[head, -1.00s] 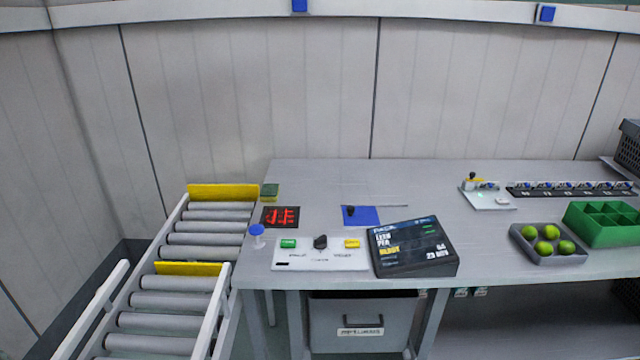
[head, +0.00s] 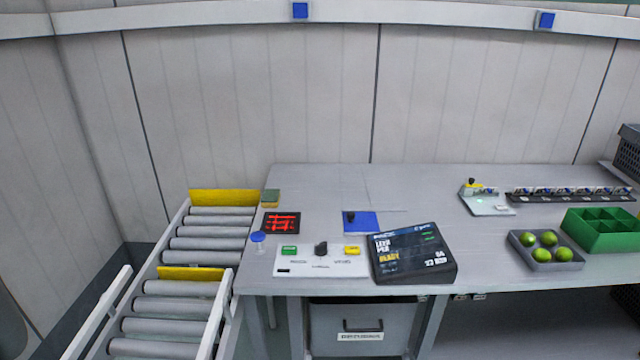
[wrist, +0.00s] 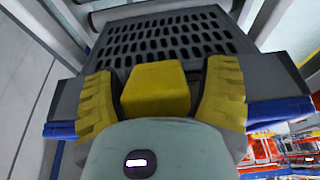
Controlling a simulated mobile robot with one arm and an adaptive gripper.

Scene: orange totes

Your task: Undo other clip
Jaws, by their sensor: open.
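In the wrist view my gripper (wrist: 160,82) has two ribbed yellow fingers spread apart. A yellow block (wrist: 155,90) shows between them, with a visible gap on each side; I cannot tell whether it is the clip. Behind it is a grey tote-like panel (wrist: 170,38) with rows of dark slots. Blue parts stick out at the left (wrist: 60,130) and right (wrist: 280,111), partly hidden by the fingers. No clip can be made out for certain. My gripper does not show in the head view.
A grey bench (head: 330,180) carries a control panel (head: 321,262), a dark display box (head: 412,252), a tray of green fruit (head: 571,266) and a green divided box (head: 603,231). A roller conveyor (head: 180,287) with yellow bars stands at the left. Red and orange items (wrist: 285,147) show lower right in the wrist view.

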